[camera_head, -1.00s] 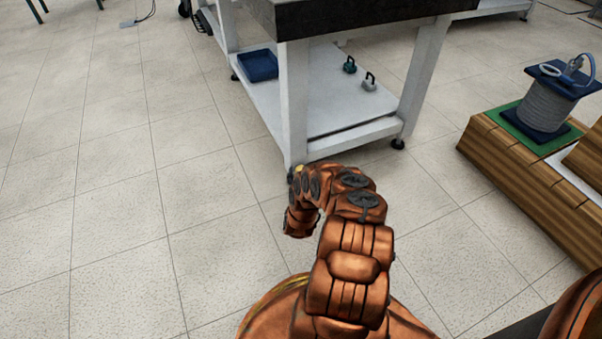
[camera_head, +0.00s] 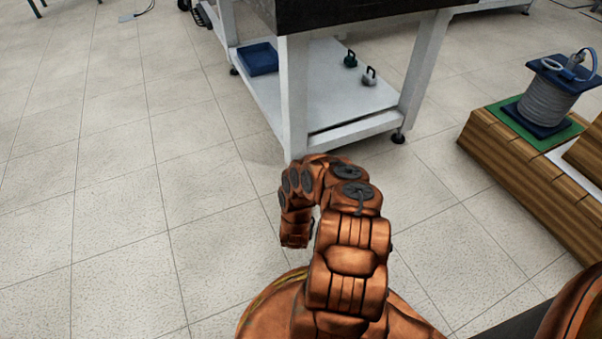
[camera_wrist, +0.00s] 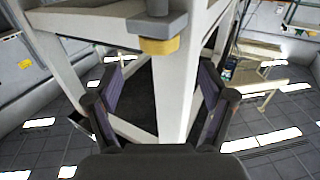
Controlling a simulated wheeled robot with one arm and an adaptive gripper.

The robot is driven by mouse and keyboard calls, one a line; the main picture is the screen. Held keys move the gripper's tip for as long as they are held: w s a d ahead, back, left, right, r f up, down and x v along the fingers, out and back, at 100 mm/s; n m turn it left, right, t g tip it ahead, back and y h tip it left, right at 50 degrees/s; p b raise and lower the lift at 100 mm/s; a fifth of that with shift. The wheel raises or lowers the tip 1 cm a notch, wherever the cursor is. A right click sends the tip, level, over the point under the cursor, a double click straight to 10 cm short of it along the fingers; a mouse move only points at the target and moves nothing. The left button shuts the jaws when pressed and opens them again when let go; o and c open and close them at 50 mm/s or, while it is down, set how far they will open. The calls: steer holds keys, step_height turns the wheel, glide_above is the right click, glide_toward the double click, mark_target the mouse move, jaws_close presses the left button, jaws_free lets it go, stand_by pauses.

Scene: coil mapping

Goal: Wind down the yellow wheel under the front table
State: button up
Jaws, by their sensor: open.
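The yellow wheel (camera_wrist: 158,46) shows in the wrist view, upper middle, against a grey block and post at the end of a white table leg (camera_wrist: 176,95). My gripper (camera_wrist: 164,68) is open and empty. Its two dark fingers stand apart to the left and right of the leg in the picture, with the wheel just above and between their tips. I cannot tell the remaining distance or any contact. In the head view the front table (camera_head: 293,95) stands ahead, and my arm hides the foot of its near leg and the wheel. My fingers are not visible there.
On the table's lower shelf (camera_head: 330,95) are a blue tray (camera_head: 258,60) and two small handled items (camera_head: 369,78). A wooden platform (camera_head: 520,170) with a cable spool (camera_head: 548,98) stands at right. The tiled floor on the left is clear.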

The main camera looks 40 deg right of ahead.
steer(key=shift+v, duration=2.5)
